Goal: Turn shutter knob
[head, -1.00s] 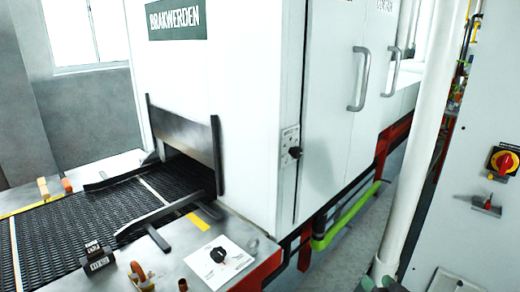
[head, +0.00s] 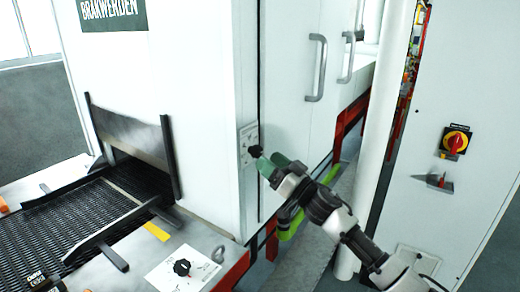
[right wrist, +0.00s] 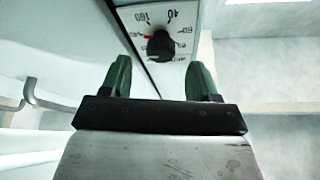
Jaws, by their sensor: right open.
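A black knob (head: 255,151) sits on a white plate (head: 247,136) on the corner post of the white machine. In the right wrist view the knob (right wrist: 160,45) is round, on a dial face with numbers such as 160, 40 and 60 and a small red mark at its left. My right gripper (head: 272,163) has green fingers and is close to this knob in the head view. In the right wrist view the gripper (right wrist: 160,78) is open and empty, with the knob ahead between its fingers, apart from both. My left gripper is out of view.
Another black knob (head: 182,267) is on a white panel on the front table. A shutter plate (head: 130,140) hangs over the mesh belt (head: 60,225). Door handles (head: 316,68) stick out at the right. A white pole (head: 385,120) and cabinet (head: 465,90) stand right.

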